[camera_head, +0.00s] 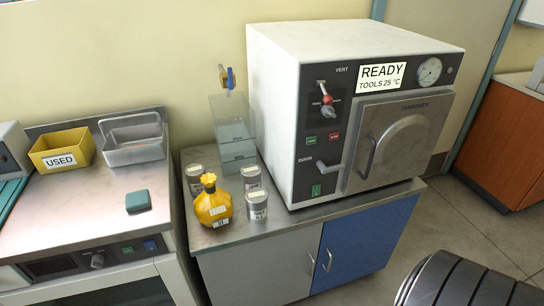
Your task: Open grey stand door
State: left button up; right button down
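The grey stand door (255,273) is the left door on the front of the metal-topped stand (230,240), in the lower middle of the head view. It looks shut, level with the blue door (370,235) on its right. A slim metal handle (311,266) stands upright near the grey door's right edge. The blue door has a similar handle (328,260) close beside it. The grey door's lower part is cut off by the picture's bottom edge. Neither of my grippers is in view.
On the stand are a white autoclave-like unit (280,110), a yellow bottle (213,208), several small tins (256,205) and a clear container (232,135). A counter (70,210) stands at left. A dark ribbed rounded object (475,285) occupies the lower right. Floor (350,292) shows before the blue door.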

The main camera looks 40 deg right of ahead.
aim_at(278, 270)
jog(key=z, duration=1.1)
